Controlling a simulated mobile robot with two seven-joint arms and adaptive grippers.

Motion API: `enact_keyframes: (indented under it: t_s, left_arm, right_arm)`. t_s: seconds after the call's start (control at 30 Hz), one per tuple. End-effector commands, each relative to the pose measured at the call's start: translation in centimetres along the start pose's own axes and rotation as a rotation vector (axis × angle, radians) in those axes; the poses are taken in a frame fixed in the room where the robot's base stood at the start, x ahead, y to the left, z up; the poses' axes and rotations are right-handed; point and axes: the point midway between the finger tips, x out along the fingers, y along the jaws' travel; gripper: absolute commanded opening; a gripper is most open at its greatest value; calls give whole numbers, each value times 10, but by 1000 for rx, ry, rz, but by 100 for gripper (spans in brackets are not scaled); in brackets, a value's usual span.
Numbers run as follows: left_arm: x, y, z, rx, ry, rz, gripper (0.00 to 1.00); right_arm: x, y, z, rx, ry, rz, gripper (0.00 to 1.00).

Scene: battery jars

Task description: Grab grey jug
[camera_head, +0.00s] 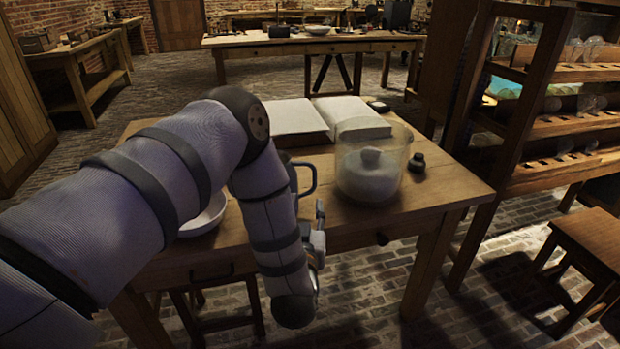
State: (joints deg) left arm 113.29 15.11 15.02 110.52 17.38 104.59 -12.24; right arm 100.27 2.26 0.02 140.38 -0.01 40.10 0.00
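The grey jug (292,172) stands on the wooden table, mostly hidden behind my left arm. Part of its dark body and its handle, on the right side, show. My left gripper (319,222) is at the table's front edge, nearer to me than the jug and a little right of it. It appears apart from the jug. The arm hides much of the gripper, so I cannot tell whether its fingers are open or shut. My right gripper is not in view.
On the table (445,187), a glass jar (369,168) with a pale lidded pot inside stands right of the jug. An open book (297,117) lies behind, a small dark knob-like object (417,162) at right, and a white bowl (205,219) at left. A shelf rack (535,95) stands at right.

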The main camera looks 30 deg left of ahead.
Motion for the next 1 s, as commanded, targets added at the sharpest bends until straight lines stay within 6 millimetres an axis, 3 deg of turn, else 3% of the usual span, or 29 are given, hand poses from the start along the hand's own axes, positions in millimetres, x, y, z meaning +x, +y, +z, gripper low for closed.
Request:
enact_keyframes:
  t_s: [0.07, 0.3, 0.7, 0.97, 1.0]
  left_arm:
    - [5, -1, -5, -3, 19, -11, 33]
    - [55, -2, -4, -3, 21, -12, 33]
    - [117, 6, -2, -2, 17, -11, 33]
    - [123, 7, -5, -3, 18, -9, 33]
    - [123, 7, -5, -3, 18, -9, 26]
  right_arm:
    - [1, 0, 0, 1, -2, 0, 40]
    - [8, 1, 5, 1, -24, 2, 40]
    - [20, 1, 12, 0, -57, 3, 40]
    - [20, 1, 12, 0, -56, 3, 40]
    - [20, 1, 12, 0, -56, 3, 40]
